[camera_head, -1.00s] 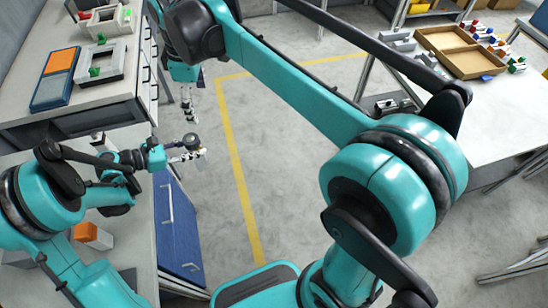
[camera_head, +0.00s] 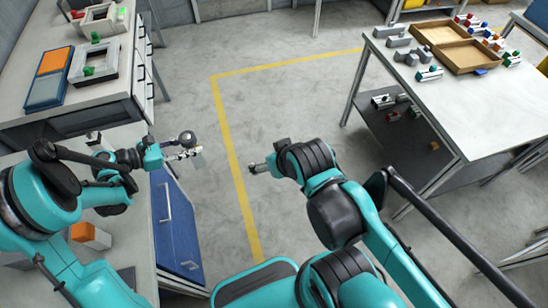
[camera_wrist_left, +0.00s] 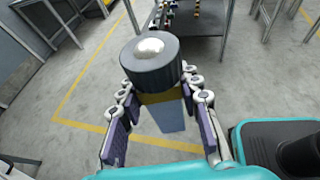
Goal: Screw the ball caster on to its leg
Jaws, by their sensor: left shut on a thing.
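The ball caster (camera_wrist_left: 150,62), a dark ribbed cylinder with a shiny pale ball on top, shows large in the left wrist view. My left gripper (camera_wrist_left: 158,97) is shut on it, with its two fingers below and to either side of it. I cannot make out the leg for certain.
The left bench (camera_head: 120,110) holds an orange and blue tray (camera_head: 47,90) and grey frames with green parts. An orange-and-white block (camera_head: 92,236) is on the lower surface. A right-hand table (camera_head: 455,110) holds a brown box (camera_head: 474,56) and small parts. Floor between is free.

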